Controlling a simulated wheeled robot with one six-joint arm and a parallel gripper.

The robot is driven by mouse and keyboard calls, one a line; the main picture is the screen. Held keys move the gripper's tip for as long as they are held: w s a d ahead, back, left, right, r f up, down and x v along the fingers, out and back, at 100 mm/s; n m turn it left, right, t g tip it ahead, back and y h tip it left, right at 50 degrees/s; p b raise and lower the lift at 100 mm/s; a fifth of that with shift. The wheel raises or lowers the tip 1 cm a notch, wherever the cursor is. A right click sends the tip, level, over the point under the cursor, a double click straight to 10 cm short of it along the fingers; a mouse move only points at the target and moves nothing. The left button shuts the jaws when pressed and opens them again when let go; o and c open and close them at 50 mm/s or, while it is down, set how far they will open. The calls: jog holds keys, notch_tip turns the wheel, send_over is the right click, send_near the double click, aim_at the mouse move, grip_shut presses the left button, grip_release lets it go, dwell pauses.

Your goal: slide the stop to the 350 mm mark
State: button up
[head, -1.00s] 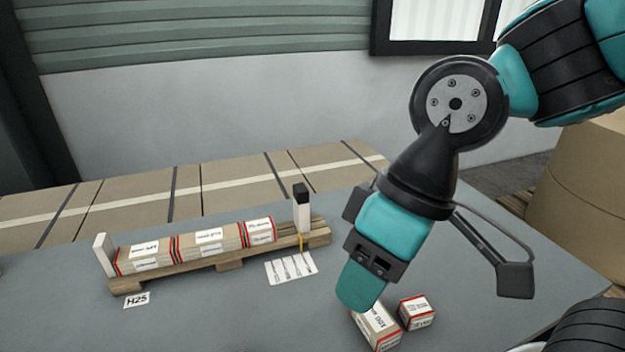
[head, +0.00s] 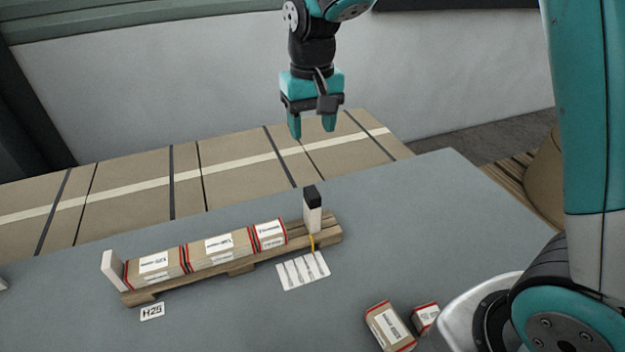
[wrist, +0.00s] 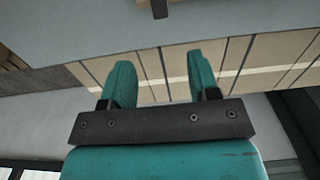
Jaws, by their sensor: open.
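The stop (head: 313,213) is a white upright block with a black top. It stands near the right end of the wooden rail (head: 291,231). Several boxes with red edges and white labels (head: 219,246) lie in a row on the rail, between a white end plate (head: 113,270) and the stop, with a gap before the stop. A white scale card (head: 302,271) hangs by a yellow tie at the stop's foot; its marks are too small to read. My gripper (head: 313,130) is open and empty, high beyond the stop and apart from it. Its fingers also show in the wrist view (wrist: 163,85).
A tag reading H25 (head: 152,311) lies before the rail. Two loose boxes (head: 389,326) (head: 425,317) sit at the front right of the grey table (head: 430,215). Brown strapped cartons (head: 230,170) line the back. The table right of the rail is clear.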

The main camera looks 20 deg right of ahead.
aim_at(311, 191)
notch_tip(311, 191, down, 17)
jog(key=p, duration=0.3)
jog(key=shift+f, duration=0.2)
jog(key=shift+c, duration=0.4)
grip_shut()
jog(key=shift+w, duration=0.1)
